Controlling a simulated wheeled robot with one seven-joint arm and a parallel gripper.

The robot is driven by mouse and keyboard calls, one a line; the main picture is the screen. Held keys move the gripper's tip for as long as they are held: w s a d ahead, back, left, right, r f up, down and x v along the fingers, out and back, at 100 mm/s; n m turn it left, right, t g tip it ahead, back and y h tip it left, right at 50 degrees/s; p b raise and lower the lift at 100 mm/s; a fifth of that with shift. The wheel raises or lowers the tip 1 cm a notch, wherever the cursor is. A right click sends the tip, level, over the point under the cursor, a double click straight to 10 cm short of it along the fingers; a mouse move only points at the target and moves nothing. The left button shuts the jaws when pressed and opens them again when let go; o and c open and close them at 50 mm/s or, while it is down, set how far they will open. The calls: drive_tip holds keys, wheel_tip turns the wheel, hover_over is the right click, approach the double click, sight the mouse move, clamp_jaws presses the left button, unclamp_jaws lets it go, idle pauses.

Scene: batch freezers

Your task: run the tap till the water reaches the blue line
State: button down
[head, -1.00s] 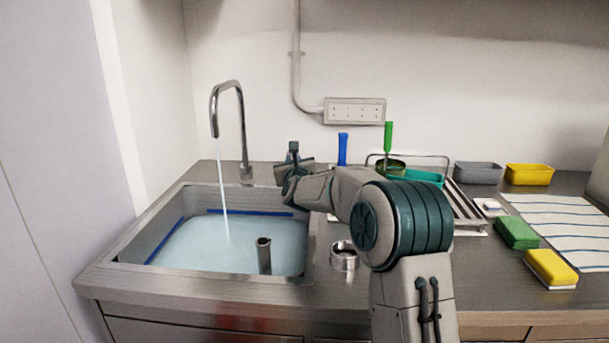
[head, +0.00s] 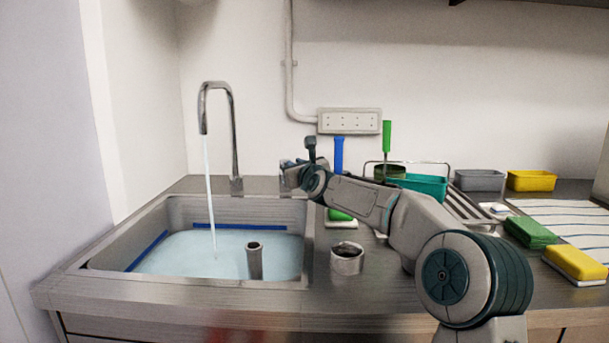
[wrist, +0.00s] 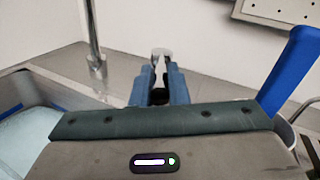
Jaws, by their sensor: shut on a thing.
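Water runs in a thin stream from the curved tap (head: 235,140) into the sink (head: 75,270). The water (head: 200,255) covers the sink floor, its surface close below the blue line (head: 245,227) on the back wall. The line also runs along the left wall. My gripper (head: 288,174) is behind the sink's back right corner, to the right of the tap. In the wrist view my gripper (wrist: 161,78) is shut on a small silver piece that looks like the tap's lever (wrist: 160,57). Its lower part is hidden between the fingers.
An upright pipe (head: 254,262) stands in the sink. A metal ring or cup (head: 347,260) is on the counter to its right. A blue-handled tool (head: 338,155), a dish rack with a teal tub (head: 420,186), and sponges (head: 575,263) stand further right.

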drive_tip(key=shift+a, duration=0.15)
drive_tip(key=c, duration=1.4)
unclamp_jaws()
drive_tip(key=b+v, duration=0.2)
drive_tip(key=v, duration=1.2)
drive_tip(key=shift+w, duration=0.1)
